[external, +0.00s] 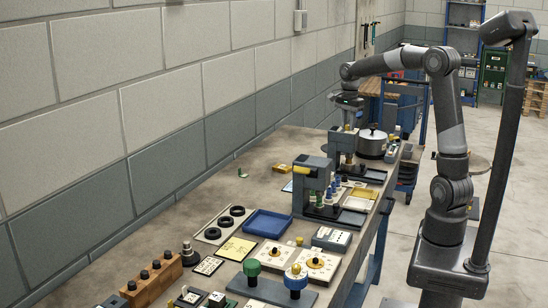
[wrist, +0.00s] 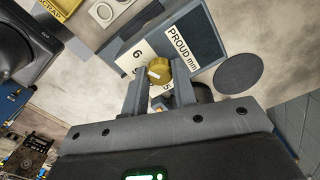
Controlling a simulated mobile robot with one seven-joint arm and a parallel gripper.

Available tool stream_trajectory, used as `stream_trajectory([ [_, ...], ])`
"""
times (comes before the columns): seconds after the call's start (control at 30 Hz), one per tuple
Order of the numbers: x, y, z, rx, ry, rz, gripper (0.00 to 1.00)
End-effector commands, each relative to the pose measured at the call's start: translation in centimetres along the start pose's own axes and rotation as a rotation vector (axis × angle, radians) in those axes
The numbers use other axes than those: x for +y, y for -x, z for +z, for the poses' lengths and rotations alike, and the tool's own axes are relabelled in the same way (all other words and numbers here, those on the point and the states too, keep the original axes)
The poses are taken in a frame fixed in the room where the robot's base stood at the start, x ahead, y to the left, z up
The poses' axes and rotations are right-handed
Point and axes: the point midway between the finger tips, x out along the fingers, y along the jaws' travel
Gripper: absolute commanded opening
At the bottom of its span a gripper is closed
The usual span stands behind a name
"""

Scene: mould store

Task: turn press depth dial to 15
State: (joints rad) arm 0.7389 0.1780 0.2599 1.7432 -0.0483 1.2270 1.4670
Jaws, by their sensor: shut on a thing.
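My gripper (wrist: 162,82) is shut on a yellow dial knob (wrist: 160,70), one finger on each side of it. The knob sits by a white scale plate (wrist: 138,62) with a black 6 and other figures partly hidden by the fingers. A label beside it reads "PROUD mm" (wrist: 183,72). The knob's pointer setting cannot be read. In the external view my gripper (external: 347,106) is low over the top of the far grey press (external: 336,142), where the grip itself is too small to make out.
A lidded pot (external: 372,142) stands just right of the far press. A nearer grey press (external: 311,178), a blue tray (external: 267,224) and boards with green (external: 251,267), blue and yellow knobs crowd the bench. The bench by the wall is mostly clear.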

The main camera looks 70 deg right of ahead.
Motion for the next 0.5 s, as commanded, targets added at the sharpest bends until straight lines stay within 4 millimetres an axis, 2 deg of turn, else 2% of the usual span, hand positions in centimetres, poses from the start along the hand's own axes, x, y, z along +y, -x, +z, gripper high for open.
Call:
stream_trajectory([
  [0.27,-0.02,0.06,0.04,0.001,0.155,-0.001,0.02],
  [0.5,-0.03,0.07,0.04,0.001,0.374,-0.002,0.02],
])
